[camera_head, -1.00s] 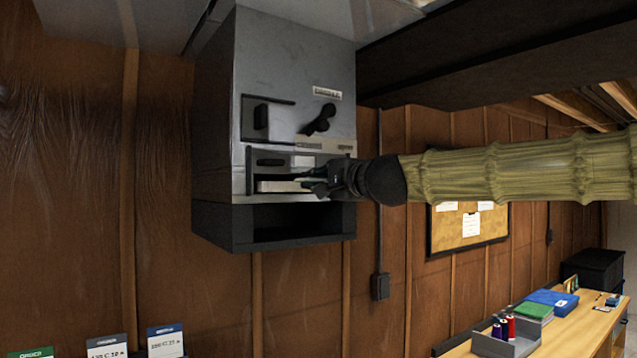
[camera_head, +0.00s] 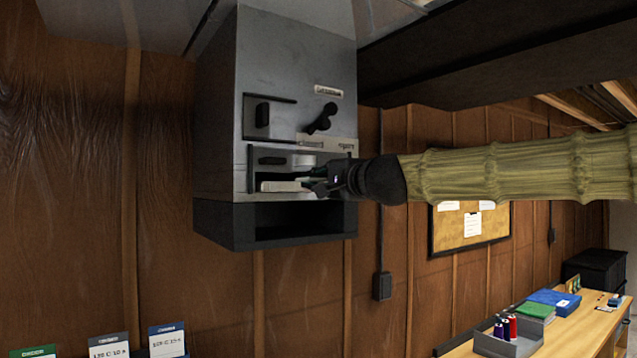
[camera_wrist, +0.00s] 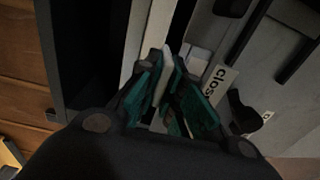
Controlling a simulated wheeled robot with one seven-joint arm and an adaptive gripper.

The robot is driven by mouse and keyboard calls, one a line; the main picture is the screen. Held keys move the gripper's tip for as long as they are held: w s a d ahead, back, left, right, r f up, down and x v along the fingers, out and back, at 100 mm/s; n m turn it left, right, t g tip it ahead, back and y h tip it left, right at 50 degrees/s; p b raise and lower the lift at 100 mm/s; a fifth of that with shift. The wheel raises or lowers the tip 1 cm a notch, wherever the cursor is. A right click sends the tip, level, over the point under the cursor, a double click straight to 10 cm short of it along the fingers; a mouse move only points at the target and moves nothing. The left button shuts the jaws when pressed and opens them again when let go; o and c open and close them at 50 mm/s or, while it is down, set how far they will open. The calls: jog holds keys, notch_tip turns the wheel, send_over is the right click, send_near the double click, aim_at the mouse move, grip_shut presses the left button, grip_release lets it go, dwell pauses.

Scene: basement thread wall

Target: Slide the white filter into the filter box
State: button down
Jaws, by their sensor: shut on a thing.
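The grey filter box (camera_head: 295,75) hangs on the wood wall, with a slot in its front face. The white filter (camera_head: 281,186) shows as a pale strip in the lower part of that slot, and its pale edge also shows in the wrist view (camera_wrist: 166,60). My gripper (camera_head: 318,186) is at the right side of the slot. In the wrist view its green-padded fingers (camera_wrist: 168,90) are shut around the pale edge of the filter. How deep the filter sits in the slot is hidden.
A black latch handle (camera_head: 320,118) and a small door (camera_head: 269,117) are above the slot. A dark open tray (camera_head: 222,238) is below it. A workbench (camera_head: 563,335) with a spool tray (camera_head: 507,342) stands at the lower right. Labelled cards (camera_head: 167,341) show at the lower left.

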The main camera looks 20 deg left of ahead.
jog(key=shift+x, duration=1)
jog(key=c, duration=1.5)
grip_release()
